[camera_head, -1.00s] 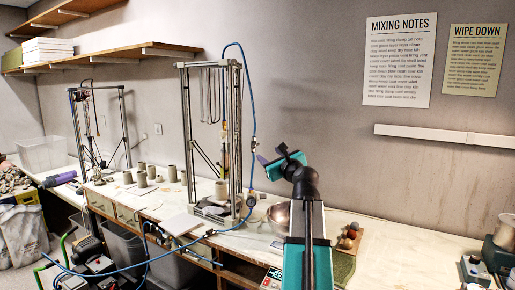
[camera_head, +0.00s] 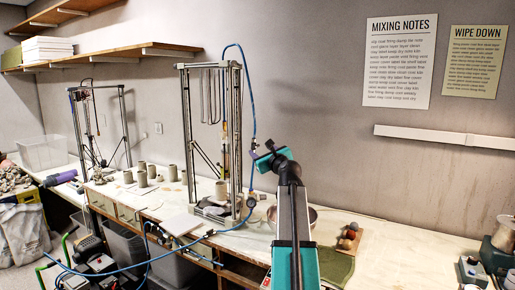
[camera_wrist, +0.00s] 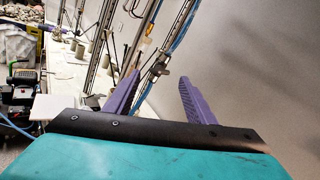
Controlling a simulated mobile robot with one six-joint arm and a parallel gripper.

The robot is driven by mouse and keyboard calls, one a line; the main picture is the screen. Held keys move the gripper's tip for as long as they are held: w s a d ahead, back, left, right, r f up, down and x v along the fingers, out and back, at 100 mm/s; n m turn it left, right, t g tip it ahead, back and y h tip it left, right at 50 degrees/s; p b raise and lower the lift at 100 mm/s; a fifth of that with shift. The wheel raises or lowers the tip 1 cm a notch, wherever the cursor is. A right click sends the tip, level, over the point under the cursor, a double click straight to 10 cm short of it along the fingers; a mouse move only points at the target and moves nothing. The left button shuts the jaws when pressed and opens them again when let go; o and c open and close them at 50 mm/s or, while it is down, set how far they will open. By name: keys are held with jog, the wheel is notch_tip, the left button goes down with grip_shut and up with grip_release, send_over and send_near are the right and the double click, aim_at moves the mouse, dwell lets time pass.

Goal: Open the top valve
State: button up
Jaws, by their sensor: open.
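The top valve (camera_head: 254,143) is a small dark fitting on the blue hose beside the right post of the near metal frame. A lower valve (camera_head: 251,202) sits on the same hose near the bench. My gripper (camera_head: 257,157) is right by the top valve in the head view and partly covers that area. In the wrist view my gripper (camera_wrist: 160,78) has its purple fingers apart. A small dark fitting (camera_wrist: 158,70), seemingly the top valve, shows between the fingertips beyond them. Contact cannot be made out.
The near metal frame (camera_head: 187,135) stands just left of my gripper. A metal bowl (camera_head: 309,215) is partly hidden behind my arm. Clay cups (camera_head: 142,168) stand on the bench to the left. A wall rail (camera_head: 440,138) is at the right. Air right of the hose is free.

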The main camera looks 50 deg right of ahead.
aim_at(255, 147)
jog(key=shift+p+x, duration=0.45)
jog(key=shift+x, duration=1.7)
jog(key=c, duration=1)
jog(key=shift+c, duration=0.2)
